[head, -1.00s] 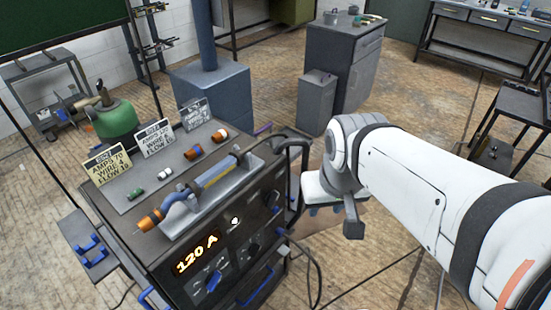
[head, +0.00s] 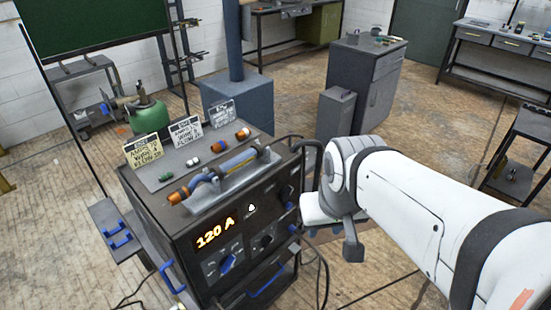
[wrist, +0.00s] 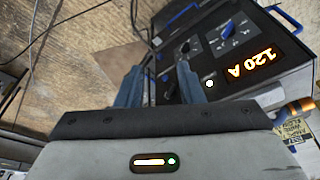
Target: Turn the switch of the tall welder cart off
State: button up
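The welder cart (head: 190,235) is a dark box on the left in the head view. Its front panel carries a lit orange "120 A" display (head: 216,232), a small white light (head: 252,208), a blue knob (head: 227,264) and a dark knob (head: 265,241). In the wrist view, the panel is at upper right, with the display (wrist: 252,64), white light (wrist: 209,83) and blue knob (wrist: 228,29). My gripper (wrist: 160,82) is open, its two blue-grey fingers apart, beside the panel's end past the light. The panel part by the fingers is partly hidden; I cannot make out the switch clearly.
Torch parts and three sign cards (head: 186,132) stand on the cart's top. Dark cables (head: 318,275) hang at its right side. A green tank (head: 149,115), a blue-grey block (head: 229,99) and a grey cabinet (head: 365,80) stand behind.

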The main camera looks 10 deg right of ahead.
aim_at(289, 196)
jog(key=w+a+f+m+g+y+b, duration=0.3)
jog(key=a+f+m+y+b, duration=0.45)
jog(key=f+m, duration=0.45)
jog(key=w+d+f+m+t+y+b, duration=0.1)
jog(key=w+f+m+t+y+b, duration=0.2)
jog(key=w+m, duration=0.35)
jog(key=w+d+f+m+t+y+b, duration=0.2)
jog(key=w+f+m+t+y+b, duration=0.15)
jog(key=w+m, duration=0.35)
jog(key=w+d+f+m+t+h+b, duration=0.2)
jog(key=w+d+f+m+t+h, duration=0.15)
jog(key=w+d+m+t, duration=0.45)
jog(key=w+a+m, duration=0.3)
jog(key=w, duration=0.1)
jog(key=shift+a+f, duration=0.25)
jog(key=shift+a, duration=0.15)
jog(key=shift+c, duration=0.3)
